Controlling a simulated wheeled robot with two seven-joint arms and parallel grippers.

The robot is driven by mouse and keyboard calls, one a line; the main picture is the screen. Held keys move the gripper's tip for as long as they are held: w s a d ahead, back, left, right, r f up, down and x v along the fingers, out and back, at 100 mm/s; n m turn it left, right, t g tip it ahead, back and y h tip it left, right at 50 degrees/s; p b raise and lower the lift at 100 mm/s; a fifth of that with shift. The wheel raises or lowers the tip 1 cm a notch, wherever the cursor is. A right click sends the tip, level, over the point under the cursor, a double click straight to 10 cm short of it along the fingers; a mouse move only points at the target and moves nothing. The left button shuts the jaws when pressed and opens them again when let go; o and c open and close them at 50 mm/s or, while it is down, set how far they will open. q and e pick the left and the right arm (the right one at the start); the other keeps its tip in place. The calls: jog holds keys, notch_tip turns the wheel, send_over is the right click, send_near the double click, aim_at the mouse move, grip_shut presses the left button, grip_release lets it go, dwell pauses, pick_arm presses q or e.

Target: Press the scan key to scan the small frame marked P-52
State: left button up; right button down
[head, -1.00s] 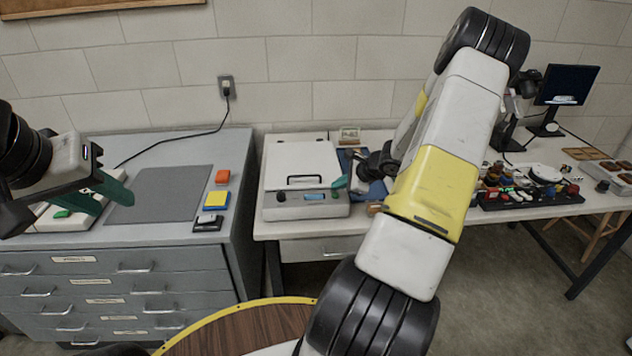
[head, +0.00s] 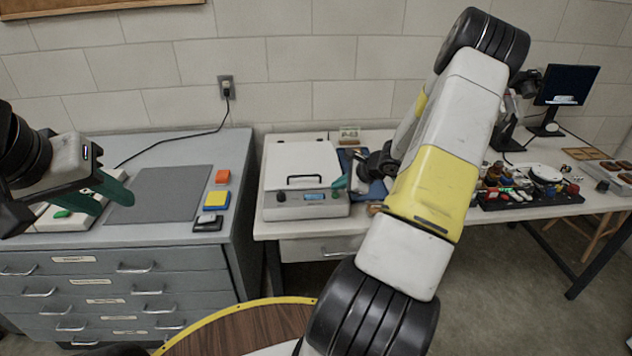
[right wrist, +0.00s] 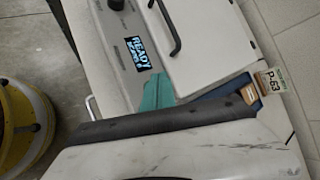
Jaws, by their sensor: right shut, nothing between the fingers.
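The scanner (head: 322,208) is a pale box with a closed lid, a black handle, a knob and a small lit display (head: 314,196). In the right wrist view the display (right wrist: 138,53) reads READY, with a smaller, unclear line below. My right gripper (head: 341,183) is shut and empty at the scanner's front right corner; its green tip (right wrist: 157,92) shows beside the display. The scan key cannot be made out, and I see no frame marked P-52. My left gripper (head: 108,197) is open above the grey cabinet, its green fingers apart.
A blue item (head: 377,190) lies right of the scanner, partly behind my arm. The cabinet top holds a grey mat (head: 160,195) and orange, yellow-blue and black blocks. A crowded black tray (head: 530,200) stands farther right.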

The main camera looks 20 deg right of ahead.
jog(key=shift+f, duration=0.1)
jog(key=shift+f, duration=0.3)
